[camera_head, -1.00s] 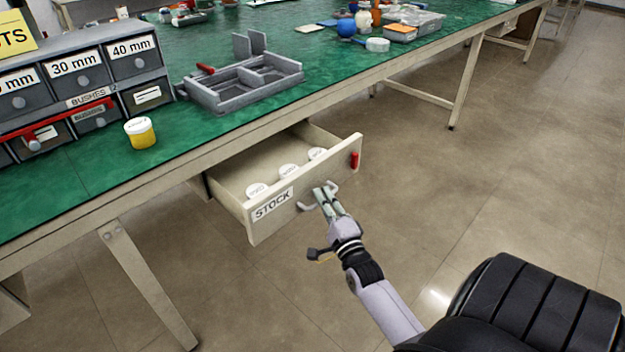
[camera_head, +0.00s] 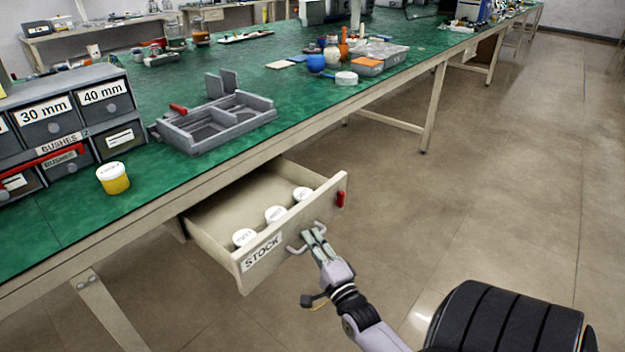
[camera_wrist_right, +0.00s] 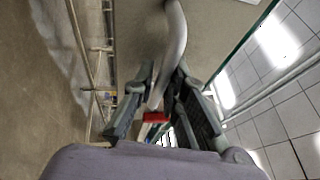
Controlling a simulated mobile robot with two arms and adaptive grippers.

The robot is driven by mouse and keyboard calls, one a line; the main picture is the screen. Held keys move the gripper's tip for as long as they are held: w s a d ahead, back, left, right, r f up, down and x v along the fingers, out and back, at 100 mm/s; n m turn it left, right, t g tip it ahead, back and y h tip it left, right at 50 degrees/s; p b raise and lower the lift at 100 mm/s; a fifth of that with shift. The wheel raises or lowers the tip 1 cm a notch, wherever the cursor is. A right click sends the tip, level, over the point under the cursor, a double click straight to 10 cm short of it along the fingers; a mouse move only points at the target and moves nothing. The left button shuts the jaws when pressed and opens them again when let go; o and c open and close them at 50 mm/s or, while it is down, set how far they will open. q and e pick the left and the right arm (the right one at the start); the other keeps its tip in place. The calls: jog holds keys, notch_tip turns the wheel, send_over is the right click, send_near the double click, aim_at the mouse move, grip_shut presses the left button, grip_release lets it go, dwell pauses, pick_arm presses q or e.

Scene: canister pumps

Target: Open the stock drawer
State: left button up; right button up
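The stock drawer (camera_head: 268,264), pale with a "STOCK" label, stands well out from under the green-topped bench. Several white-lidded jars (camera_head: 275,214) stand inside, close behind its front panel. My right gripper (camera_head: 313,236) is at the drawer's metal handle (camera_head: 292,250). My left gripper is out of view.
The green bench top (camera_head: 140,205) carries a yellow jar (camera_head: 113,179), a grey divided tray (camera_head: 222,122) and labelled bush drawers (camera_head: 50,120). A bench leg (camera_head: 108,315) stands left of the drawer. The floor (camera_head: 480,200) to the right is clear.

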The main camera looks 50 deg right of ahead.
jog(key=o, duration=0.3)
jog(key=shift+o, duration=0.2)
jog(key=shift+r, duration=0.1)
jog(key=v, duration=1.2)
